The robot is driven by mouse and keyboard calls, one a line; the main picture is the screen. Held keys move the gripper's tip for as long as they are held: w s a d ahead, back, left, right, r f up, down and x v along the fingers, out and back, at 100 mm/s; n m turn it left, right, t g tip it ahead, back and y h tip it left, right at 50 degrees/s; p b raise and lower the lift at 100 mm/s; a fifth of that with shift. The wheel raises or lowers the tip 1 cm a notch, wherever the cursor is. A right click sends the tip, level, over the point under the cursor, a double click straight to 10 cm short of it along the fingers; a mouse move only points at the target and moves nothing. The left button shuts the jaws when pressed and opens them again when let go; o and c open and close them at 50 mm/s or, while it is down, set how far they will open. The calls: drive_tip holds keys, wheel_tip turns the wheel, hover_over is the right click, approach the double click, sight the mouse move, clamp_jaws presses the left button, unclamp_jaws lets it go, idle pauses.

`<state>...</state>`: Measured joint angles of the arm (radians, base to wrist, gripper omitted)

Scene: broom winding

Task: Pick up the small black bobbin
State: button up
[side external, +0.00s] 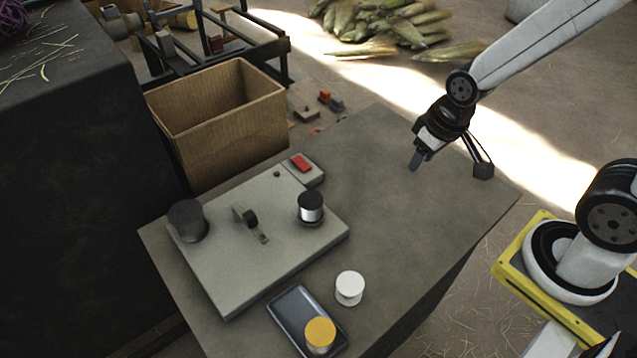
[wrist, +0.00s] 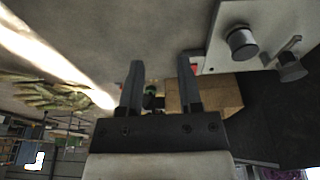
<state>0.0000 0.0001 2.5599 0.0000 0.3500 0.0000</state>
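A small bobbin with a black top and a white band (side external: 311,206) stands upright on the grey plate (side external: 232,275), right of its middle. It also shows near the top right of the wrist view (wrist: 241,42). My gripper (side external: 415,161) hangs over the far right part of the table, well apart from the bobbin. In the wrist view my gripper's two fingers (wrist: 161,75) are spread, with nothing between them. The side view does not clearly separate the fingers.
A dark grey cylinder (side external: 187,220) and a small upright bracket (side external: 245,216) stand on the plate. A red-button box (side external: 302,167) sits behind. A white spool (side external: 350,287) and a tray (side external: 284,307) with a yellow-topped spool (side external: 320,333) are in front. The table's right part is clear.

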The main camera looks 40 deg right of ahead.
drive_tip(key=o, duration=0.6)
drive_tip(key=w+f+n+t, duration=0.3)
drive_tip(key=w+f, duration=0.1)
drive_tip(key=w, duration=0.3)
drive_tip(key=n+t+y, duration=0.3)
drive_tip(key=n+y, duration=0.4)
drive_tip(key=y, duration=0.4)
approach(322, 200)
drive_tip(key=shift+x, duration=2.5)
drive_tip(key=shift+w+r, duration=0.1)
